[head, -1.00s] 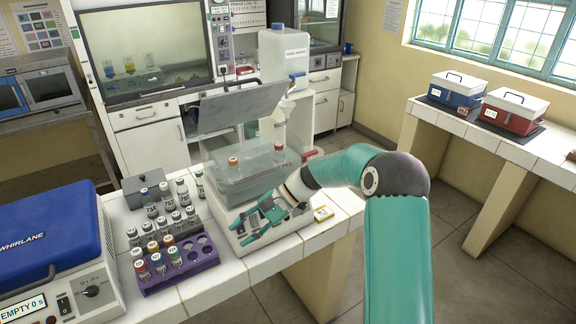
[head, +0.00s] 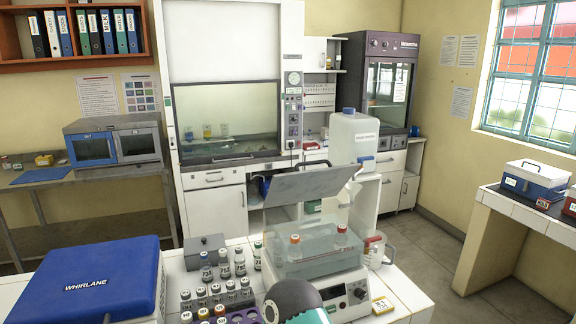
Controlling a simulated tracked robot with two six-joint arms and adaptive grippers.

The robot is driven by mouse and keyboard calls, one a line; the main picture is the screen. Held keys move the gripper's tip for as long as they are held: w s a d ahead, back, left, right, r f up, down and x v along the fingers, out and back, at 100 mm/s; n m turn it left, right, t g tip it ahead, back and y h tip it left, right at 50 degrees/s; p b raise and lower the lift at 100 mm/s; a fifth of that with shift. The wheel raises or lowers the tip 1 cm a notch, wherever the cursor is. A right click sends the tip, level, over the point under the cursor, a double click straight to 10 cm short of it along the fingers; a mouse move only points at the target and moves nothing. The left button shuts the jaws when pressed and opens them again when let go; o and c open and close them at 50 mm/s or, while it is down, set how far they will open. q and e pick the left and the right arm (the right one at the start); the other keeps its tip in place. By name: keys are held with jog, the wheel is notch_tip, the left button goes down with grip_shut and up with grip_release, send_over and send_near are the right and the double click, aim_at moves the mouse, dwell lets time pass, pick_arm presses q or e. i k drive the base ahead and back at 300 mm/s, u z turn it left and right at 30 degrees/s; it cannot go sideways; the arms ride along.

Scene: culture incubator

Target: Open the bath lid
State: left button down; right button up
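The water bath (head: 325,264) stands on the tiled bench, a clear tank on a white base with a dial and a small display. Orange-capped vials (head: 342,238) stand in the tank. The grey bath lid (head: 305,184) is raised and tilted up above the tank's back, leaving the top open. Neither gripper is in view. Only a dark and teal joint of my arm shows at the bottom edge, in front of the bath.
The blue Whirlane unit (head: 85,278) fills the lower left. Several vials (head: 223,263) and a grey box (head: 205,250) stand left of the bath. A large white container (head: 353,138) stands behind.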

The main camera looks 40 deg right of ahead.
aim_at(287, 188)
jog(key=z, duration=0.6)
jog(key=i, duration=0.15)
jog(key=u, duration=2.6)
jog(key=k, duration=1.7)
jog(key=z, duration=0.6)
jog(key=k, duration=0.7)
jog(key=z, duration=0.8)
jog(key=i, duration=0.45)
jog(key=z, duration=0.3)
